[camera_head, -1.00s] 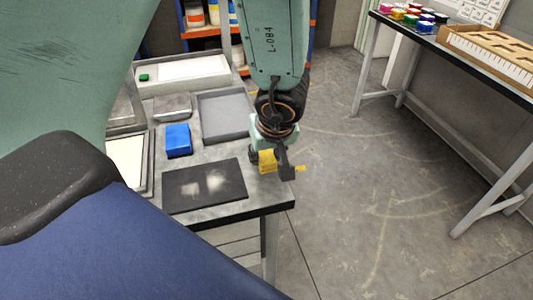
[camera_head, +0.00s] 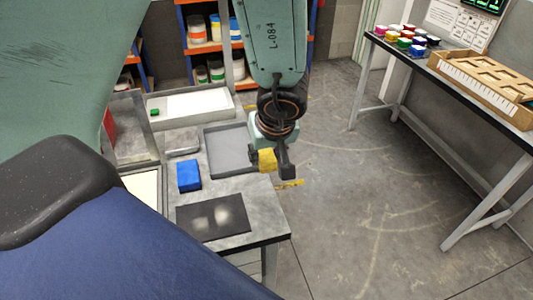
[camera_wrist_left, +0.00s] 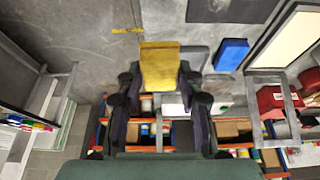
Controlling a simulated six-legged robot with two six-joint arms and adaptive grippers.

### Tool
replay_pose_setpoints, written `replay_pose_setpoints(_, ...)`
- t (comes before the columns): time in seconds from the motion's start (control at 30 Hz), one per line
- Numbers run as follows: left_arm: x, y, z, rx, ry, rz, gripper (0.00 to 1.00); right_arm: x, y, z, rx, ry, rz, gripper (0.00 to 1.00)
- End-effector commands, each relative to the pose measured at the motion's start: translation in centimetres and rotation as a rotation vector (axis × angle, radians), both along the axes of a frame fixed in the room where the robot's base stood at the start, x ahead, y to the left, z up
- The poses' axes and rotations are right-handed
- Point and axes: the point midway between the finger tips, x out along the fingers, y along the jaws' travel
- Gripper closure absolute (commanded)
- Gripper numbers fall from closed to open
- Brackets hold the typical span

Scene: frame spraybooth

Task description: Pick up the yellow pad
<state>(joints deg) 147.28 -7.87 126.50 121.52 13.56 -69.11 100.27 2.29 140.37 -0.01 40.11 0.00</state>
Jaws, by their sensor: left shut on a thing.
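The yellow pad (camera_head: 267,160) is held between the fingers of my left gripper (camera_head: 270,164). In the head view it shows beside the right rim of the grey tray, near the workbench's right edge, and looks raised. In the left wrist view, the yellow pad (camera_wrist_left: 159,66) sits squarely between the two dark fingers of the left gripper (camera_wrist_left: 160,84). The fingers partly cover its sides. My right gripper is not in view.
The workbench carries a grey tray (camera_head: 208,154), a blue pad (camera_head: 189,176), a dark mat (camera_head: 213,232) with two pale patches and a white tray (camera_head: 192,106). Shelving (camera_head: 205,47) stands behind. Open floor (camera_head: 345,215) separates it from another table (camera_head: 485,120) with coloured pots.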

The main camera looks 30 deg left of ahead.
Motion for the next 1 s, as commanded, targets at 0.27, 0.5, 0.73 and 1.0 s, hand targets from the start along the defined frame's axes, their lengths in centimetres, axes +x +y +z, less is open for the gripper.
replay_pose_setpoints(0.27,0.0,0.0,5.1,0.0,-0.002,0.001,0.89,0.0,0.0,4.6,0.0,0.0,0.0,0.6)
replay_pose_setpoints(0.5,0.0,0.0,8.4,0.0,-0.001,0.0,0.89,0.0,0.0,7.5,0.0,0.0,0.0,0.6)
replay_pose_setpoints(0.73,0.1,0.0,10.5,0.002,-0.003,0.003,0.89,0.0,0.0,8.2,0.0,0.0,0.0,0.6)
replay_pose_setpoints(1.0,0.0,0.0,11.4,0.001,-0.001,0.0,0.89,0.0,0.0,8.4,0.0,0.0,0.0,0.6)
